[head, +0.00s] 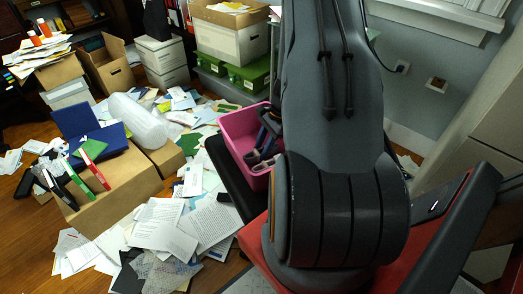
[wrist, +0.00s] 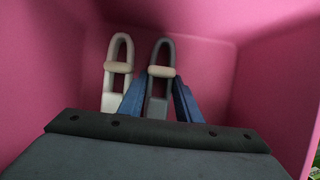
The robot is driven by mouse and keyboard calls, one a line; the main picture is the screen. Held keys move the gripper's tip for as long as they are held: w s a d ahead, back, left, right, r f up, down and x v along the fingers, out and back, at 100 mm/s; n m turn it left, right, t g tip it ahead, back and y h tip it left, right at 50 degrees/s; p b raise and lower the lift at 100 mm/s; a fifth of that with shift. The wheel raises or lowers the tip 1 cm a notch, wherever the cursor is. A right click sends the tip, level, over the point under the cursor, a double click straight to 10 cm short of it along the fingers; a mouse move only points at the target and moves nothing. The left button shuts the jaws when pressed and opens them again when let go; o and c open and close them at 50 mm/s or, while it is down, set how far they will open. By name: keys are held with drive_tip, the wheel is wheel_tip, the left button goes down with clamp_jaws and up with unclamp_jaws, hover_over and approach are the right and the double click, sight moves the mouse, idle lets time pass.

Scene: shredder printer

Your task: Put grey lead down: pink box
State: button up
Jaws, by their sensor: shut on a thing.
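The pink box (head: 238,124) stands open-topped at the centre of the head view, partly hidden by my arm. Its pink walls and floor fill the wrist view (wrist: 60,60). My gripper (wrist: 159,92) is down inside the box, its blue fingers shut on the grey lead (wrist: 158,88), a dark loop with a beige band. I cannot tell whether the grey lead touches the box floor. A similar white lead (wrist: 117,75) lies just left of it, apart from the left finger. In the head view my arm hides most of the gripper.
A black surface (head: 228,178) lies beside and under the box. Papers (head: 180,225) litter the floor to the left. A cardboard box (head: 112,190) with binders stands there too. Green boxes (head: 248,76) stand behind the pink box, and a wall is at the right.

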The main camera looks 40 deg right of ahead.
drive_tip(key=shift+f, duration=0.15)
drive_tip(key=o, duration=1.1)
